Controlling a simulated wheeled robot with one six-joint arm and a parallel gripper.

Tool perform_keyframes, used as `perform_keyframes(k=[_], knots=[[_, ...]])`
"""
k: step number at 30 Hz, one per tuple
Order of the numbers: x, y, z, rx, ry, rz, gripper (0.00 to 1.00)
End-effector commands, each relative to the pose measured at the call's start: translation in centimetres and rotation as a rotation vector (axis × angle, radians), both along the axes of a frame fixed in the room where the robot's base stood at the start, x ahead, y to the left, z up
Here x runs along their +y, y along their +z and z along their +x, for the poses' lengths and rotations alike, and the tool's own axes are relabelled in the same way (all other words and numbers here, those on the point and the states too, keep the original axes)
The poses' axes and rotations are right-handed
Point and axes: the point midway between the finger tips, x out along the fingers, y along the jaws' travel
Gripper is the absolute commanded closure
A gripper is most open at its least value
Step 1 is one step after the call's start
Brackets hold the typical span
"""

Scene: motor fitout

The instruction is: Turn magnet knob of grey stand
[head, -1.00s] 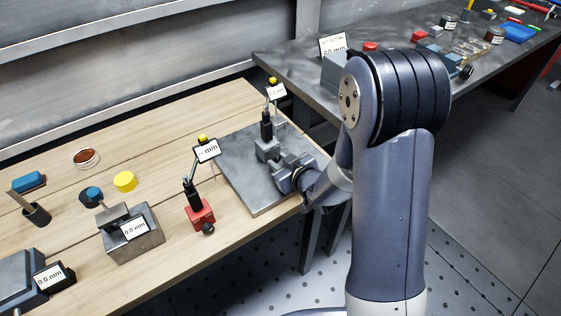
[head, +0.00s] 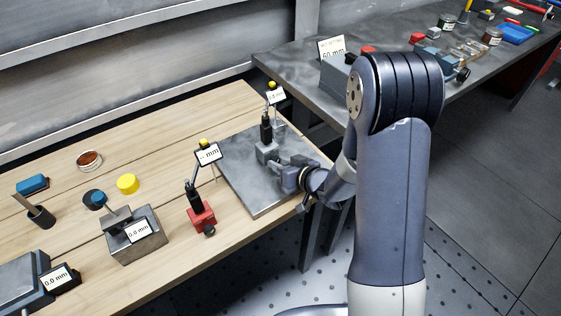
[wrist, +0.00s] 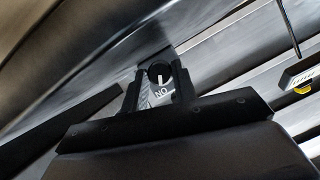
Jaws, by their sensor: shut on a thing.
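The grey stand (head: 266,153) stands on the dark grey plate at the far right end of the wooden bench, with a black upright post and a gauge on top. My gripper (head: 281,166) reaches it from the right, low at the front of its base. In the wrist view my gripper (wrist: 159,82) has its two black fingers shut on the round black magnet knob (wrist: 159,72). The knob carries a pale pointer mark, and a label reading "NO" shows just below it. In the head view the knob is hidden by my gripper.
The red stand (head: 201,215) with its display stands on the wood left of the grey plate (head: 262,200). A metal block with a "0.0 mm" card (head: 139,231) is farther left. A second grey bench (head: 300,75) with parts stands behind.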

Motion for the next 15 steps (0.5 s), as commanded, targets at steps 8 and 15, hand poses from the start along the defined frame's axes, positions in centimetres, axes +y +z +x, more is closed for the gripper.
perform_keyframes(k=[8,15], knots=[[-0.01,0.03,0.04,0.004,0.000,0.010,0.96],[0.00,0.03,0.03,0.005,0.000,0.010,0.60]])
